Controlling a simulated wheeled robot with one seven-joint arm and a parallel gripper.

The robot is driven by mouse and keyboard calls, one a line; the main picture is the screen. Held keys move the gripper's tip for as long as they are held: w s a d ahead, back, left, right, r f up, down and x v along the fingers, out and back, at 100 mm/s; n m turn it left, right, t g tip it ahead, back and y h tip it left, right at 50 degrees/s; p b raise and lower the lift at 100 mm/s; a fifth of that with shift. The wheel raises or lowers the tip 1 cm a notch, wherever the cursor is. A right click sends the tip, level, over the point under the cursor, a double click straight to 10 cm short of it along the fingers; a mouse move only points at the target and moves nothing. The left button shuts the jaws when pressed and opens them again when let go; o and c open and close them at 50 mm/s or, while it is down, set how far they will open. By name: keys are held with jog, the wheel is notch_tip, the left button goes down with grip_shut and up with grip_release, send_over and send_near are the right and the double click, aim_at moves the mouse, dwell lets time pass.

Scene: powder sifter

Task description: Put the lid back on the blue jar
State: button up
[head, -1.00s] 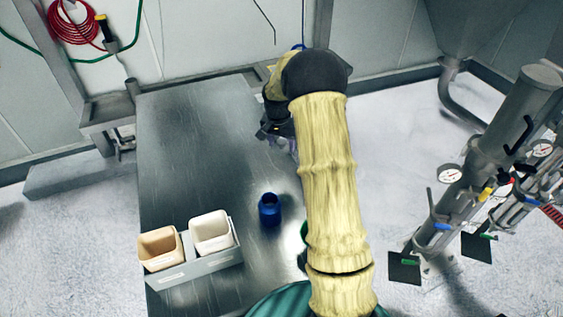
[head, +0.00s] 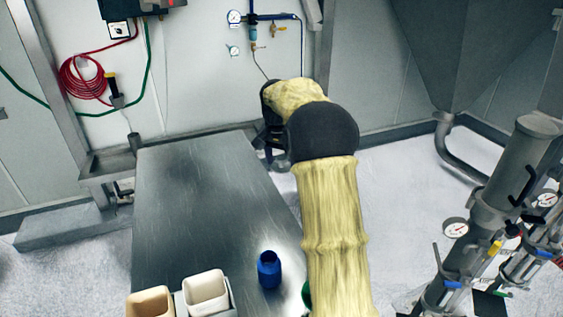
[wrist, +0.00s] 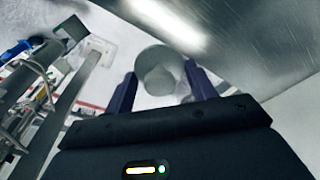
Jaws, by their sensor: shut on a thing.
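The blue jar (head: 269,272) stands upright on the metal table (head: 200,190), near its right edge. Its narrower neck faces up; I cannot tell what covers its mouth. My gripper (head: 272,158) is beyond the jar, at the far right edge of the table, partly hidden by my arm. In the wrist view my gripper (wrist: 162,82) has its two dark purple fingers on either side of a round pale grey piece (wrist: 160,68) and is shut on it. I cannot tell for sure whether this piece is the lid.
A cream bin (head: 206,288) and a tan bin (head: 151,302) stand left of the jar. The table behind them is bare. Steel pipework with gauges (head: 490,225) stands at the right. A wall with a red hose (head: 82,80) is behind.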

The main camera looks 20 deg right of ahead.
jog(key=shift+f, duration=0.1)
jog(key=shift+a+f+p, duration=0.25)
jog(key=shift+f+p, duration=0.1)
jog(key=shift+p, duration=0.05)
jog(key=a+f+n+p, duration=0.1)
jog(key=f+p, duration=0.1)
jog(key=s+a+f+n+p, duration=0.1)
jog(key=a+f+p, duration=0.1)
jog(key=f, duration=0.1)
jog(key=a+f+n+p, duration=0.2)
jog(key=f, duration=0.1)
jog(key=shift+s+a+f, duration=0.15)
jog(key=shift+f, duration=0.1)
jog(key=s+a+f+n+p, duration=0.1)
jog(key=s+a+f, duration=0.1)
jog(key=s+a+f+n+p, duration=0.2)
jog(key=s+f, duration=0.1)
jog(key=s+a+f+n+y+p, duration=0.1)
jog(key=s+a+f+n+p, duration=0.1)
jog(key=s+a+f, duration=0.1)
jog(key=shift+f+t, duration=0.1)
jog(key=shift+t, duration=0.2)
jog(key=shift+w+d, duration=0.2)
